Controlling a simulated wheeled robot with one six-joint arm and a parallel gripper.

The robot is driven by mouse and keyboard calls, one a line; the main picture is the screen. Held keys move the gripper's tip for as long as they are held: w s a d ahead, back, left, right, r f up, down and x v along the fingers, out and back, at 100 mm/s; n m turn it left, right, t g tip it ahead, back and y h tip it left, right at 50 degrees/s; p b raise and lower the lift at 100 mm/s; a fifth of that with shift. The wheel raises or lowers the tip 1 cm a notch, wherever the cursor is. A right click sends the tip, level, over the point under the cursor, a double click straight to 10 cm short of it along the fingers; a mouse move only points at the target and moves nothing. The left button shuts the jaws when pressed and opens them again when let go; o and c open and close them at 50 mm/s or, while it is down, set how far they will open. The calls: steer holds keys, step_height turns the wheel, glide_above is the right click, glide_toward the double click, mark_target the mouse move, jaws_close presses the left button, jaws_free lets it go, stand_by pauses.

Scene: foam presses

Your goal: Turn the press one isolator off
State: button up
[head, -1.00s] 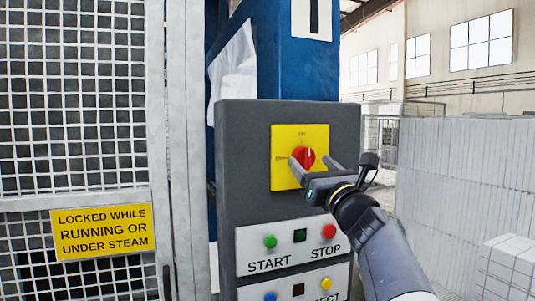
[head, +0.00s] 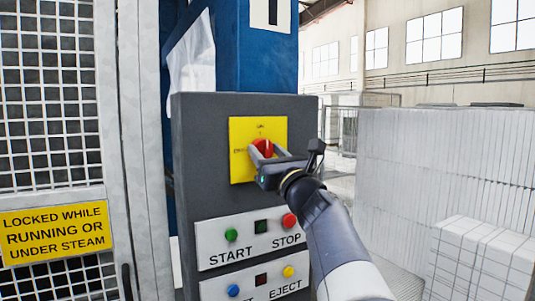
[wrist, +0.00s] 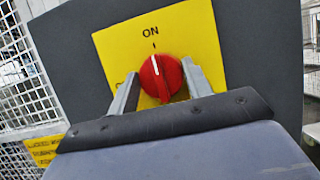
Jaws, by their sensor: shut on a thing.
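The isolator is a red round knob (head: 262,148) on a yellow plate (head: 243,168) on the dark grey control box. In the wrist view the red knob (wrist: 166,88) has its white line pointing up towards the ON mark (wrist: 150,32), with the plate's lower part hidden behind my gripper. My gripper (head: 265,151) is shut on the knob, one finger on its left and one on its right. Both fingers also show in the wrist view (wrist: 160,70).
Below the isolator are START (head: 231,235) and STOP (head: 289,220) buttons, then a blue button (head: 233,291) and a yellow EJECT button (head: 288,271). A mesh guard (head: 48,100) with a yellow sign stands left. Pale stacked blocks (head: 440,150) stand right.

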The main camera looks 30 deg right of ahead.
steer(key=shift+c, duration=0.6)
steer(key=shift+n+b, duration=0.35)
steer(key=shift+n, duration=0.15)
steer(key=n+y+b, duration=0.1)
steer(key=n, duration=0.1)
steer(key=n+y+b, duration=0.1)
steer(key=n, duration=0.1)
steer(key=shift+d+f+y, duration=0.1)
steer(key=shift+f+y, duration=0.05)
steer(key=shift+y, duration=0.15)
steer(key=n+g+y, duration=0.1)
steer(key=n, duration=0.2)
steer(key=n+g+y+b, duration=0.1)
steer(key=n, duration=0.2)
steer(key=shift+y, duration=0.4)
steer(key=n, duration=0.2)
steer(key=n+g+y, duration=0.1)
steer(key=n, duration=0.1)
steer(key=n+g, duration=0.1)
steer(key=n, duration=0.2)
steer(key=shift+d+r+y, duration=0.1)
steer(key=shift+r+y, duration=0.2)
steer(key=shift+r, duration=0.05)
steer(key=shift+n+g+p, duration=0.5)
steer(key=shift+n+g, duration=0.5)
steer(key=shift+n, duration=1.2)
steer(key=o, duration=1)
